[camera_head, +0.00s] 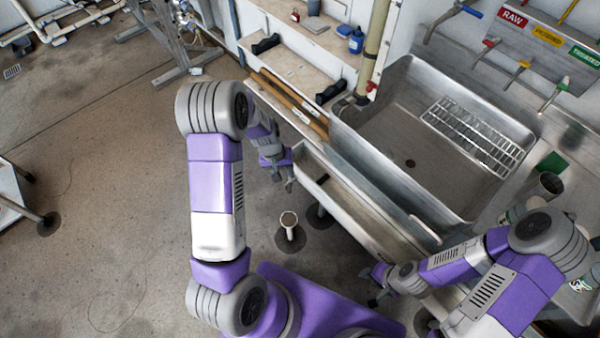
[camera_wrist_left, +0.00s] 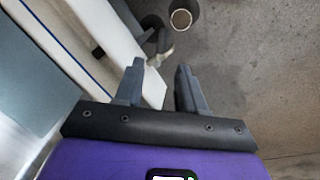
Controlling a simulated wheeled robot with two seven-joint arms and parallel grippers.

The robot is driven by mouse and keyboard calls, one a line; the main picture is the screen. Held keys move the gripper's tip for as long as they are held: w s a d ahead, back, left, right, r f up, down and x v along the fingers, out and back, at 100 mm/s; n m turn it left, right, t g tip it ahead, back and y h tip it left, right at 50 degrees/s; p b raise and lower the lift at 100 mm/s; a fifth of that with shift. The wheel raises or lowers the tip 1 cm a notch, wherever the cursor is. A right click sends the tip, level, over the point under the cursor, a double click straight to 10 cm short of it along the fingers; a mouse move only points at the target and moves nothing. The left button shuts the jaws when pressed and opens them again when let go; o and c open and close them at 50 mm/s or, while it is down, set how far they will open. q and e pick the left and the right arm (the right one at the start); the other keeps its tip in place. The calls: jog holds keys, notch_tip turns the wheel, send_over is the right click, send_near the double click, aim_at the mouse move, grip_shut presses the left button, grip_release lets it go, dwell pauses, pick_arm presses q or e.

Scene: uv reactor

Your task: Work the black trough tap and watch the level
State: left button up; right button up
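The long, narrow, pale trough (camera_head: 345,200) runs along the near side of the sink. My left gripper (camera_head: 288,183) is beside its far left end, fingers pointing down. In the left wrist view the left gripper (camera_wrist_left: 160,72) is open, with nothing between its fingers; the pale trough edge (camera_wrist_left: 115,40) passes behind them. A small dark fitting (camera_wrist_left: 152,24) shows just beyond the fingertips, apart from them; I cannot tell whether it is the black tap. My right gripper (camera_head: 378,284) is low near the trough's near end; its fingers are too small to read. The water level cannot be made out.
A steel sink (camera_head: 390,140) with a wire rack (camera_head: 470,135) lies behind the trough. A short upright pipe (camera_head: 289,222) stands on the floor in front; it also shows in the left wrist view (camera_wrist_left: 181,18). Coloured wall taps (camera_head: 520,70) are at right.

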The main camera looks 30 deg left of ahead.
aim_at(289, 184)
pick_arm(q)
jog(key=f, duration=0.2)
jog(key=f+b, duration=0.1)
jog(key=f, duration=0.1)
jog(key=d+f+b, duration=0.1)
jog(key=f, duration=0.2)
jog(key=shift+w, duration=0.3)
jog(key=shift+r, duration=0.1)
grip_shut()
